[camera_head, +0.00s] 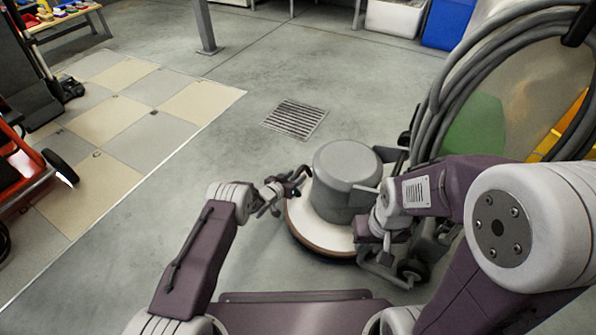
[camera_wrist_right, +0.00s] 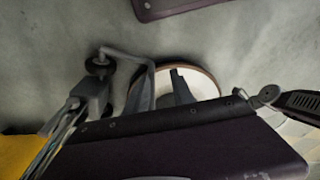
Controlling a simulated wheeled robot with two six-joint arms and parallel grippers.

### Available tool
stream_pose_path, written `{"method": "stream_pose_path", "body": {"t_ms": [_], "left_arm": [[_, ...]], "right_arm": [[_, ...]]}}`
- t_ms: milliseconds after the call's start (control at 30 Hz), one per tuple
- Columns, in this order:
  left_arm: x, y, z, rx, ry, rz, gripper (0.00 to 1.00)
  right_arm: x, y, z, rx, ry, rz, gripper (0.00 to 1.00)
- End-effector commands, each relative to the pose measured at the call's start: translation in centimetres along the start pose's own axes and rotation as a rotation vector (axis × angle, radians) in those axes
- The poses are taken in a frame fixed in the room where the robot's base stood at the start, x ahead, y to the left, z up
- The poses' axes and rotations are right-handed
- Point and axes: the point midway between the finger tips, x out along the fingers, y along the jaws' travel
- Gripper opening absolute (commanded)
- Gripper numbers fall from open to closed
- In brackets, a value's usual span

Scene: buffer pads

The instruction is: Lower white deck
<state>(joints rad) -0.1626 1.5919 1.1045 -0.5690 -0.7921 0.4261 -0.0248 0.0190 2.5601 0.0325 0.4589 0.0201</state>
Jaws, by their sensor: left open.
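The floor buffer has a round white deck (camera_head: 300,218) with a brown rim, under a grey motor housing (camera_head: 345,165). The deck rests on or very near the floor; its exact tilt is unclear. My left gripper (camera_head: 278,196) is open beside the deck's left edge, near a dark curved piece (camera_head: 299,178). My right gripper (camera_head: 368,226) is at the deck's right side; its fingers are partly hidden by its wrist. In the right wrist view, part of the white deck (camera_wrist_right: 203,84) shows behind dark prongs, and a small wheel (camera_wrist_right: 98,65) stands left of it.
A coiled grey hose or cable (camera_head: 440,100) stands behind my right arm. A floor drain (camera_head: 295,118) lies beyond the buffer. Tan and grey pads (camera_head: 130,125) cover the left floor, beside a red cart (camera_head: 25,165). A blue bin (camera_head: 447,22) stands at the back. The middle floor is clear.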

Motion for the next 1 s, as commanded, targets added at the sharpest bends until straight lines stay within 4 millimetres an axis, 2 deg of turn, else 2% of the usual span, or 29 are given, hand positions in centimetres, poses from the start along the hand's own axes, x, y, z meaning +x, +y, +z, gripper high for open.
{"method": "stream_pose_path", "body": {"t_ms": [33,200,500,700,1000], "left_arm": [[-1.5,0.1,-1.0,-0.004,-0.005,-0.001,0.43],[-5.1,0.1,-1.1,-0.004,-0.003,-0.003,0.43],[-6.2,0.0,-0.8,-0.001,0.0,-0.001,0.43],[-6.7,0.0,-0.4,-0.001,0.001,-0.002,0.43],[-6.6,-0.1,-0.1,0.0,0.002,-0.001,0.43]], "right_arm": [[-2.3,0.0,-0.2,0.0,0.0,0.0,0.29],[-5.7,-0.1,-0.6,0.0,0.0,0.0,0.29],[-10.7,-0.2,-1.1,0.0,0.0,0.0,0.29],[-12.1,-0.2,-1.2,0.0,0.0,0.0,0.29],[-12.0,-0.2,-1.2,0.0,0.0,0.0,0.29]]}}
